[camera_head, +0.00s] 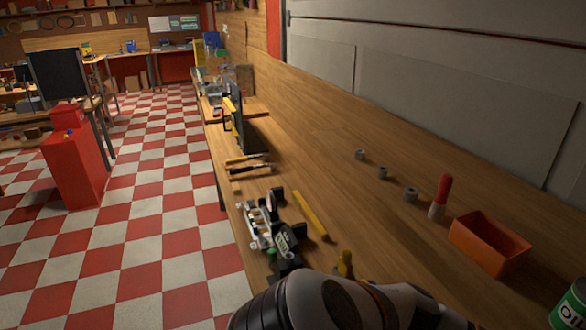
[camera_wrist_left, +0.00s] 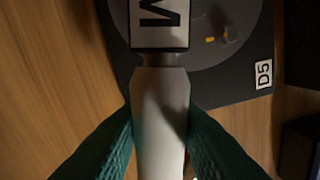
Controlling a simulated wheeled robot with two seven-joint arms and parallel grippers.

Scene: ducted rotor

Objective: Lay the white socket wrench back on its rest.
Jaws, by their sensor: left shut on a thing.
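The white socket wrench (camera_wrist_left: 160,90) shows in the left wrist view as a pale tapered handle, with a block marked with a large black letter at its upper end. My left gripper (camera_wrist_left: 160,118) is shut on the handle, one teal finger on each side. Beyond it is a dark plate (camera_wrist_left: 245,82) with a grey disc and a D5 label. The gap between wrench and plate cannot be judged. In the head view I cannot make out the wrench. I cannot identify its rest in either view. My right gripper is not in view.
A wooden bench (camera_head: 335,185) runs along the wall. On it are a cluttered device (camera_head: 262,228), a yellow bar (camera_head: 311,215), several grey rings, a red-handled tool (camera_head: 441,194), an orange bin (camera_head: 488,243) and a green can (camera_head: 570,305). The bench middle has clear wood.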

